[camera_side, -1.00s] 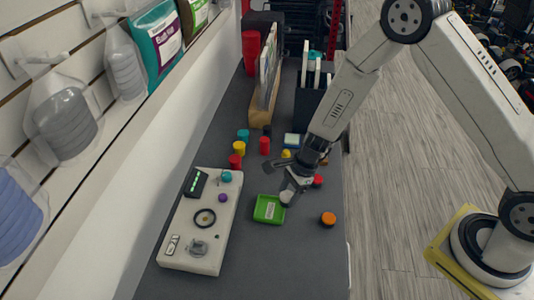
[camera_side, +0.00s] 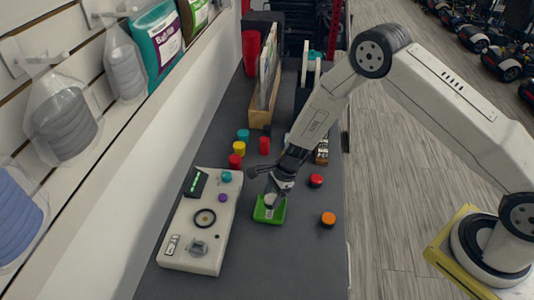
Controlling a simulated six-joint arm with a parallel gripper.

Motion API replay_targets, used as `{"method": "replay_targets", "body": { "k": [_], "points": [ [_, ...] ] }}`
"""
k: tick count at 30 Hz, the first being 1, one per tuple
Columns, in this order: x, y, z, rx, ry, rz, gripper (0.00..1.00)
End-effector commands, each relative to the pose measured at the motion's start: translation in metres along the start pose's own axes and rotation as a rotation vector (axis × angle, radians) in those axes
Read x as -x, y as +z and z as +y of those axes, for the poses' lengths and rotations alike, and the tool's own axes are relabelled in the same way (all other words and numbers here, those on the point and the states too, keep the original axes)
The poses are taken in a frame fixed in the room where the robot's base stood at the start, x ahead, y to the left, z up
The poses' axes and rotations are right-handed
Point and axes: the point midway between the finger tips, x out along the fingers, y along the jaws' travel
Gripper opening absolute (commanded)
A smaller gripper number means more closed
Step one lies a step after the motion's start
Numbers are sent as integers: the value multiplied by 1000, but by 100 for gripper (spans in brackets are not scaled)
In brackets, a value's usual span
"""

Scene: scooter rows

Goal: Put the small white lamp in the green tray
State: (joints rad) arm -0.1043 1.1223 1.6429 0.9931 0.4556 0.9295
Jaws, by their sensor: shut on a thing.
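The green tray (camera_side: 264,216) lies on the grey bench, just right of the white panel box. My gripper (camera_side: 272,196) is over the tray's back part, pointing down. It is shut on the small white lamp (camera_side: 269,200), which shows as a pale spot between the fingers, at or just above the tray. The picture is too small to tell whether the lamp touches the tray floor. My gripper hides the tray's back edge.
The white panel box (camera_side: 203,225) with knobs stands left of the tray. An orange-topped cylinder (camera_side: 328,219) and a red one (camera_side: 316,180) stand to the right. Several coloured cylinders, one yellow (camera_side: 239,148), stand behind. The bench in front of the tray is clear.

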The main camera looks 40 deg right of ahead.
Motion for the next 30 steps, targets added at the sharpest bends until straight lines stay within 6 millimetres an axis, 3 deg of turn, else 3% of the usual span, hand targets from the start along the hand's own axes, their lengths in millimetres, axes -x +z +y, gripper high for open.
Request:
{"method": "replay_targets", "body": {
  "k": [12, 27, 28, 30],
  "points": [
    [-31, -12, -3, -1, 1, 1, 0],
    [-36, -14, -3, 0, 0, 1, 0],
    [-35, -14, -4, 0, -1, 1, 69],
    [-35, -14, -3, 0, -1, 1, 91]
  ]
}}
